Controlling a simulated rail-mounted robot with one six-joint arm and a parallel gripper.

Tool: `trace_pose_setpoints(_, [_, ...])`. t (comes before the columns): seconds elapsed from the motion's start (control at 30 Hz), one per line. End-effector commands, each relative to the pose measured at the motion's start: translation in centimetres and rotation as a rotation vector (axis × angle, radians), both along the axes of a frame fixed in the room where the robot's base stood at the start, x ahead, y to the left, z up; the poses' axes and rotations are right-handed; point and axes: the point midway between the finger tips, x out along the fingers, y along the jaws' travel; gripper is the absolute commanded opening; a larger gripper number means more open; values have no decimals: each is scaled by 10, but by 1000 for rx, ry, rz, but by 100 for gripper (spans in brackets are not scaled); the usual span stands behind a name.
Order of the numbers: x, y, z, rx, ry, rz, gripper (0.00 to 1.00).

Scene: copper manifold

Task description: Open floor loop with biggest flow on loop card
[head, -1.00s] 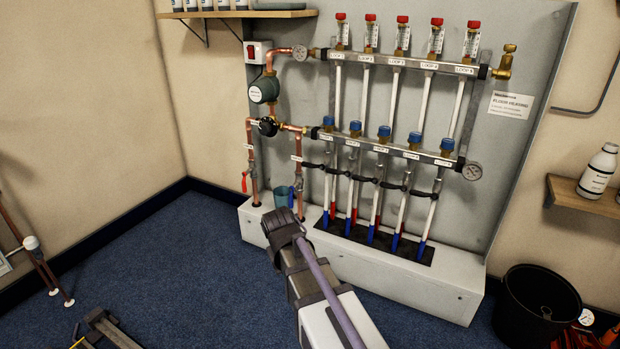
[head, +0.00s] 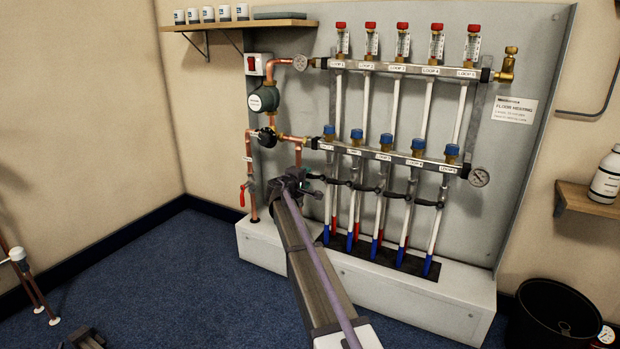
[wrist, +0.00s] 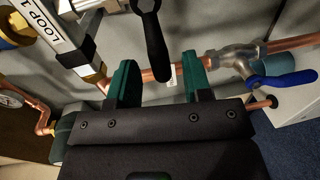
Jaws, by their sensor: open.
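The manifold has an upper bar (head: 395,68) with red-capped flow gauges (head: 403,42) and a lower bar (head: 385,155) with blue caps (head: 385,139). Loop labels run along both bars; the gauge readings are too small to read. Black lever handles (head: 368,188) sit on the pipes below the lower bar. My gripper (head: 312,184) is open, at the left end of that handle row. In the wrist view, its green fingers (wrist: 158,84) are apart, with a copper pipe (wrist: 158,74) behind the gap. A black handle (wrist: 153,45) hangs near the gap, and a "LOOP 1" label (wrist: 40,35) is close.
A blue-handled valve (wrist: 285,80) is right of the fingers in the wrist view. A green pump (head: 264,97) and copper pipes stand left of the manifold. A "FLOOR HEATING" sign (head: 515,109) is at right. A black bucket (head: 558,318) stands on the floor.

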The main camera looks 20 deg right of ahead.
Motion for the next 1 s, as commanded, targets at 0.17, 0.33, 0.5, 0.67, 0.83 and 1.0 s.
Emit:
trace_pose_setpoints(0.17, [23,-28,-6,-1,1,-1,45])
trace_pose_setpoints(0.33, [26,-33,-6,-1,1,1,45])
trace_pose_setpoints(0.5, [25,-32,-6,0,0,1,41])
trace_pose_setpoints(0.67, [25,-32,-6,0,0,1,25])
trace_pose_setpoints(0.83, [25,-32,-6,0,0,0,9])
trace_pose_setpoints(1.0, [25,-32,-6,0,0,0,0])
